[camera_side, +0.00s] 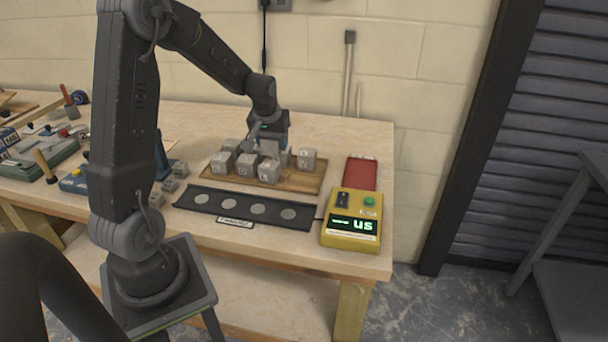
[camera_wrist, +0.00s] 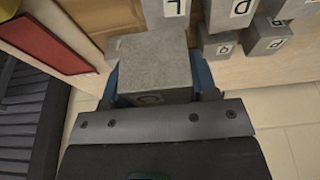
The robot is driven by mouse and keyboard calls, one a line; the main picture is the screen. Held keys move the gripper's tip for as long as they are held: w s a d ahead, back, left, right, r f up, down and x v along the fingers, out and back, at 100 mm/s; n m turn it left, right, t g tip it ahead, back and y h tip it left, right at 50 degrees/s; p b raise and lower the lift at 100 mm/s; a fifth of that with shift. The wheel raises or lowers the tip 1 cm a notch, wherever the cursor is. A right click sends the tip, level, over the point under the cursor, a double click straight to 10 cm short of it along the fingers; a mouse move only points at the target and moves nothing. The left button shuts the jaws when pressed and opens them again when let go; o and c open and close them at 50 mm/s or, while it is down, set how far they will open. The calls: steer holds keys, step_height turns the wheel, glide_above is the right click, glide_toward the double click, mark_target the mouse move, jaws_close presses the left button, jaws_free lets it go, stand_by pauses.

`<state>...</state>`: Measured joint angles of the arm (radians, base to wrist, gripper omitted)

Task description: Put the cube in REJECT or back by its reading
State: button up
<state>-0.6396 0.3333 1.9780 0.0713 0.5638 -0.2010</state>
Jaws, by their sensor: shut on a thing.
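My gripper (camera_side: 271,148) is over the wooden board (camera_side: 297,187), among the grey cubes. In the wrist view my gripper (camera_wrist: 157,80) has its blue fingers on both sides of a plain-topped grey cube (camera_wrist: 155,58) and is shut on it. A dark mark shows faintly on that cube's near face. In the side view the held cube is hard to tell from its neighbours. A yellow meter (camera_side: 351,238) shows dashes and "us" on its display. A red tray (camera_side: 361,173) lies behind it and also shows in the wrist view (camera_wrist: 40,44). No REJECT lettering is readable.
Several lettered cubes (camera_side: 222,162) stand close around my gripper on the board. A black strip with round pale pads (camera_side: 290,213) lies in front. Tools and small blocks (camera_side: 168,185) crowd the table's left side.

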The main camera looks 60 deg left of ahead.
glide_above(305, 178)
steer(key=f, duration=0.5)
steer(key=shift+s+d, duration=0.3)
steer(key=shift+d, duration=0.05)
steer(key=shift+f, duration=2.05)
steer(key=shift+f, duration=0.2)
steer(key=o, duration=1.2)
